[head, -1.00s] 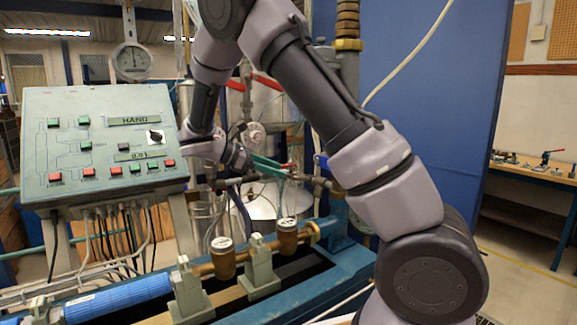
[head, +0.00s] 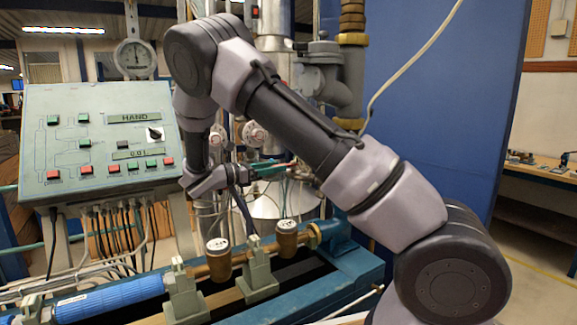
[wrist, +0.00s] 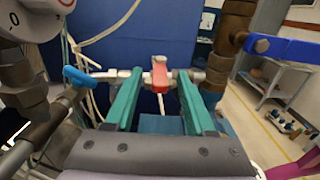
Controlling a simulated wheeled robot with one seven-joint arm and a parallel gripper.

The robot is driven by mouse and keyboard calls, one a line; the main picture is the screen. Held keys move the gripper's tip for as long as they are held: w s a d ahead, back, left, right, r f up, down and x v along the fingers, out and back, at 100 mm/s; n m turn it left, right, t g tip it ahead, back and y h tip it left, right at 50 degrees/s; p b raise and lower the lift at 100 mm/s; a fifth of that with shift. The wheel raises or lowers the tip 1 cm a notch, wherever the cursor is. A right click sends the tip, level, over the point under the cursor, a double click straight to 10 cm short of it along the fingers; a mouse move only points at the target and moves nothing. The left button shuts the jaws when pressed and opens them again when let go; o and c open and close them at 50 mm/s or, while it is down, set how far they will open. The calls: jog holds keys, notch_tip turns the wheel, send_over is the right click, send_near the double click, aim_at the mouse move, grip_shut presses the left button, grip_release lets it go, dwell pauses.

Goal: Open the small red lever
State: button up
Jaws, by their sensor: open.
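The small red lever (wrist: 160,78) shows in the wrist view on a thin horizontal metal pipe (wrist: 110,74), just ahead of my gripper. My gripper (wrist: 161,73) is open, with one green finger to the left of the lever and one to its right. The lever appears centred between the fingertips. I cannot tell how deep it sits between them, and no contact is visible. In the head view my gripper (head: 272,169) is behind the bench pipework, with a small red bit (head: 288,163) beside its fingers that may be the lever.
A blue handle (wrist: 285,47) on a brass valve is to the right in the wrist view, and another blue handle (wrist: 82,78) is to the left. The control panel (head: 100,140) stands left of my arm. Brass fittings (head: 219,262) line the bench below.

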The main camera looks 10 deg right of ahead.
jog(key=shift+x, duration=2.6)
grip_shut()
